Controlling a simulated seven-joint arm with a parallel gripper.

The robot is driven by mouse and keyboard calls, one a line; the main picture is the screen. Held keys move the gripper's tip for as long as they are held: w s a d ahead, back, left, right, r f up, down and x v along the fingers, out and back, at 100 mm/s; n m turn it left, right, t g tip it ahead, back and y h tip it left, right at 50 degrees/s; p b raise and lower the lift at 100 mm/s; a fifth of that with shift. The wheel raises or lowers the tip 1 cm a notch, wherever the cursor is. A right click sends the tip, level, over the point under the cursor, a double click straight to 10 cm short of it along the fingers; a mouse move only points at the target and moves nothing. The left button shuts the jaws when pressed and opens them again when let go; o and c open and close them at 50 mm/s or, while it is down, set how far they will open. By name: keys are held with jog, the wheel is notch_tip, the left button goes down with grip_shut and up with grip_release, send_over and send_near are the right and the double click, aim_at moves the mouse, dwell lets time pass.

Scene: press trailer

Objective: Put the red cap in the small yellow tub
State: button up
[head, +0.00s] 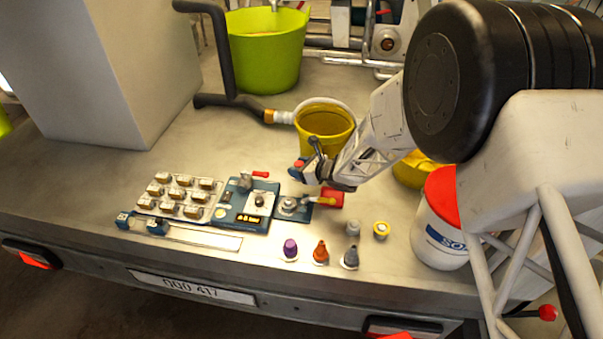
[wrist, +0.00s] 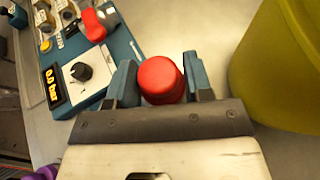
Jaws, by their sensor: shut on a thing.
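The red cap (wrist: 161,80) sits between the two blue fingers of my gripper (wrist: 160,72) in the wrist view. My gripper is shut on it. In the head view, the red cap (head: 299,163) shows as a small red spot at the fingers of my gripper (head: 305,170), above the table. A yellow tub (head: 325,122) stands just behind my gripper, with its open top up. The cap is outside it. A yellow tub wall (wrist: 285,65) also fills the right of the wrist view. Another yellow container (head: 412,172) is partly hidden behind my arm.
A blue panel (head: 245,203) with a dial and display (wrist: 55,85) lies left of my gripper. Purple (head: 290,248), orange (head: 320,252) and grey caps stand in front. A red-lidded white bucket (head: 437,235) stands right; a large green tub (head: 266,62) stands behind.

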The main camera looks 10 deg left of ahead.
aim_at(301, 165)
jog(key=w, duration=0.1)
jog(key=w+f, duration=0.1)
jog(key=w, duration=0.1)
jog(key=w+f, duration=0.1)
jog(key=shift+w+f, duration=0.15)
jog(key=shift+f, duration=0.4)
jog(key=shift+f, duration=1.65)
jog(key=shift+w+f, duration=0.2)
jog(key=shift+f, duration=0.15)
jog(key=o, duration=1.2)
jog(key=shift+f, duration=0.1)
jog(key=shift+o, duration=0.2)
